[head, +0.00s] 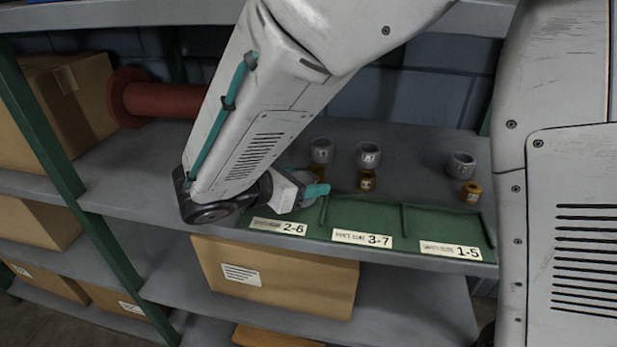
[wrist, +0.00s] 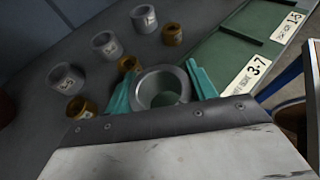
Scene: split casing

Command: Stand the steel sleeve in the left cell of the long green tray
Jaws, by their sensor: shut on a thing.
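My gripper (wrist: 162,90) is shut on a grey steel sleeve (wrist: 163,87), with a teal finger on each side of it. The sleeve's open round end faces the wrist camera. In the head view my gripper (head: 308,186) is at the left end of the long green tray (head: 365,217), by the left cell labelled 2-6. I cannot tell whether the sleeve touches the tray floor. The middle cell, 3-7, and the right cell, 1-5, look empty.
Behind the tray stand several grey sleeves (head: 368,156) and brass-coloured pieces (head: 471,192); some are close to my gripper. A red spool (head: 165,101) lies farther left on the shelf (head: 130,175). A green upright (head: 42,120) stands at the left. Cardboard boxes (head: 300,283) sit below.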

